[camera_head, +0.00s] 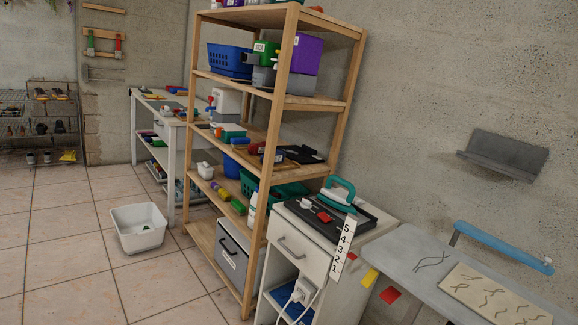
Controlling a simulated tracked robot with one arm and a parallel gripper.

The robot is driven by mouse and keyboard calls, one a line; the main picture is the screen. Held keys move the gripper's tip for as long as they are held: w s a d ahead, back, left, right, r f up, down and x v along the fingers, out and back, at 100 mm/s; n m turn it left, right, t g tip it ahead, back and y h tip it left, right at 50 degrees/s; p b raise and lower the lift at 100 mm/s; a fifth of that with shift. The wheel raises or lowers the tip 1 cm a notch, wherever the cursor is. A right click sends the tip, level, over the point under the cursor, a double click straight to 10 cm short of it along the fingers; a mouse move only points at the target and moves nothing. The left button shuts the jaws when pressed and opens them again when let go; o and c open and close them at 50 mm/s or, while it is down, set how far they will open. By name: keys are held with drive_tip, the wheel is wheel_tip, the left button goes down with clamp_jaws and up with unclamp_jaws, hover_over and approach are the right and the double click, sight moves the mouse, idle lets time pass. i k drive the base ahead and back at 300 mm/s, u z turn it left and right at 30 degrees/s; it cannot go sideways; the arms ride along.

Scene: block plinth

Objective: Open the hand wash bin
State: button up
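No bin carries a label that I can read as hand wash. A grey bin (238,251) with a dark handle and a small white label sits on the bottom shelf of the wooden rack; the label text is too small to read, and I cannot tell whether the bin is open. An open white tub (137,240) with something small inside stands on the floor left of the rack. My gripper is not in view.
The wooden rack (285,60) holds a blue basket (230,61) and other goods. Right of it stand a white cabinet (301,252) with an iron (338,193) on top, and an ironing board (415,262). The tiled floor (65,260) at left is clear.

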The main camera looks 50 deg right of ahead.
sight(241, 255)
drive_tip(key=z, duration=1.3)
drive_tip(key=i, duration=1)
